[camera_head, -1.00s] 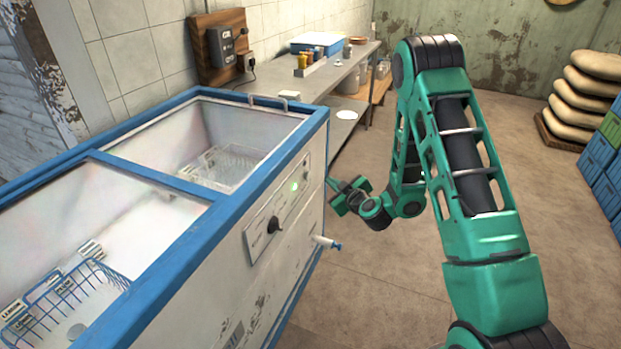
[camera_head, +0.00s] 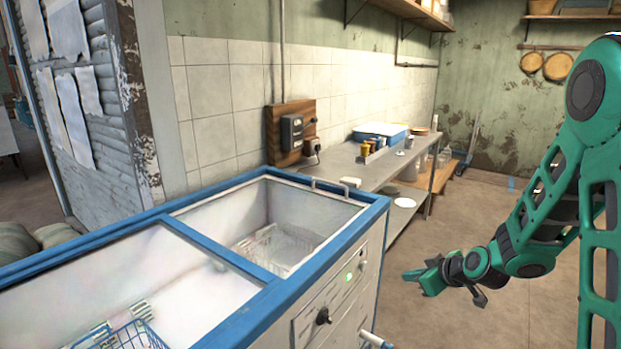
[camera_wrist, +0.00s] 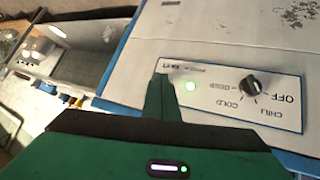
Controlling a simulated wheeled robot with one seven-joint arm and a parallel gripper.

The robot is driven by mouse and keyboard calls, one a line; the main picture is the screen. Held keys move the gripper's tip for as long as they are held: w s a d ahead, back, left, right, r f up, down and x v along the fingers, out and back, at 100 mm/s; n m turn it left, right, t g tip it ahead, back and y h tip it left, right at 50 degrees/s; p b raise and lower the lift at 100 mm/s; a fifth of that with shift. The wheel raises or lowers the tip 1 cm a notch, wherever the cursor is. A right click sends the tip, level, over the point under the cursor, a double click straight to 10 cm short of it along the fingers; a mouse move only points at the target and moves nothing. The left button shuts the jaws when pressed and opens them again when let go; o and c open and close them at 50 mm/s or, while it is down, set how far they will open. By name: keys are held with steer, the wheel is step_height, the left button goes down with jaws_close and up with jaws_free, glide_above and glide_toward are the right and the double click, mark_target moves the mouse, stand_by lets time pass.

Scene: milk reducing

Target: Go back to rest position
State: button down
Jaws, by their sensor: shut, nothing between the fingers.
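My gripper (camera_head: 422,278) is at the end of my green arm, in the right half of the head view. It is shut and empty, in the open space to the right of the chest freezer (camera_head: 240,262). In the wrist view my gripper (camera_wrist: 160,88) shows as a green shape in front of the freezer's control panel (camera_wrist: 230,95).
The freezer is open, with wire baskets (camera_head: 125,336) inside. The brown floor (camera_head: 420,325) right of the freezer is clear.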

steer(key=s+d+r+m+g+h, duration=0.1)
steer(key=s+d+r+m+g, duration=0.2)
steer(key=s, duration=0.4)
steer(key=s+d+r+m+g+h, duration=0.1)
steer(key=s+d+r+m, duration=0.1)
steer(key=s+d, duration=0.4)
steer(key=s+d+r+m+g+h, duration=0.2)
steer(key=s+d+r, duration=0.1)
steer(key=s, duration=0.6)
steer(key=s+r+m+g, duration=0.3)
steer(key=s+m, duration=0.3)
steer(key=s, duration=1.1)
steer(key=shift+d+r+m+y, duration=0.25)
steer(key=shift+d+m+y, duration=0.05)
steer(key=shift+d+m, duration=0.1)
